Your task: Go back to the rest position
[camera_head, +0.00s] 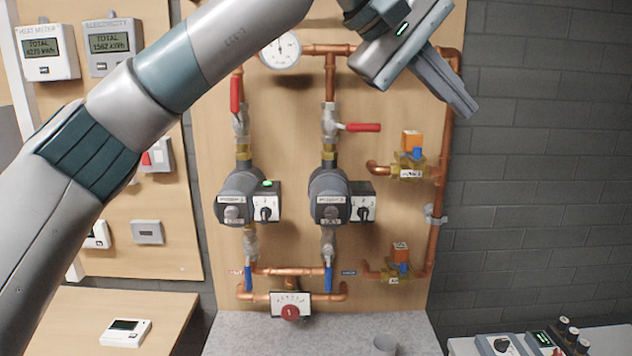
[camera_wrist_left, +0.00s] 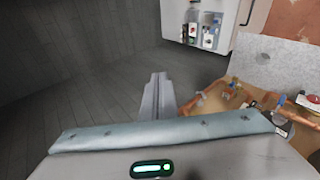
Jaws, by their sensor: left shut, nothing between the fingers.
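My left arm crosses the head view from the lower left to the top. My left gripper (camera_head: 470,112) is in front of the upper right of the wooden pump board (camera_head: 285,90), near the right copper pipe. Its fingers are together, with nothing between them. The closed fingers also show in the left wrist view (camera_wrist_left: 158,82). They look apart from the pipework, though their distance from the board is hard to judge. My right gripper is not in view.
Two pumps (camera_head: 240,197) (camera_head: 328,196), a red-handled valve (camera_head: 362,127) and orange-topped valves (camera_head: 411,141) are on the board. A gauge (camera_head: 281,50) is partly behind my arm. Meters (camera_head: 48,52) hang at left. Bare brick wall (camera_head: 545,150) lies to the right.

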